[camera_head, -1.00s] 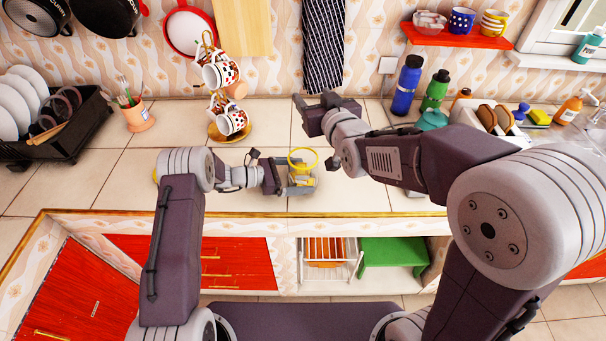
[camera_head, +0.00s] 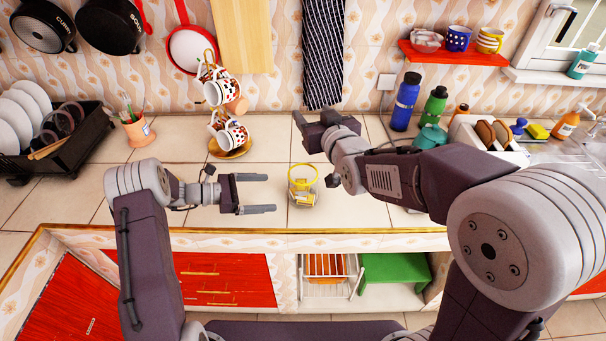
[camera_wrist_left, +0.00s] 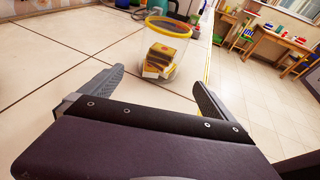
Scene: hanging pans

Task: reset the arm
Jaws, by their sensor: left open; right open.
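My left gripper (camera_head: 262,193) is open and empty above the front of the tiled counter. In the left wrist view its two spread fingers (camera_wrist_left: 160,95) have nothing between them. My right gripper (camera_head: 306,130) is open over the back of the counter, right of the mug stand, and its arm comes in from the right. A clear cup with a yellow rim (camera_head: 303,185) stands on the counter just right of my left gripper, apart from it. In the left wrist view the cup (camera_wrist_left: 168,45) stands upright beyond the fingers and holds small yellow boxes (camera_wrist_left: 163,57).
A mug stand (camera_head: 230,147) hung with patterned mugs is behind my left gripper. A black dish rack (camera_head: 75,150) stands at the left. Bottles (camera_head: 406,100) and a toaster (camera_head: 488,135) stand at the right. Pans (camera_head: 110,25) hang on the wall. The front left counter is clear.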

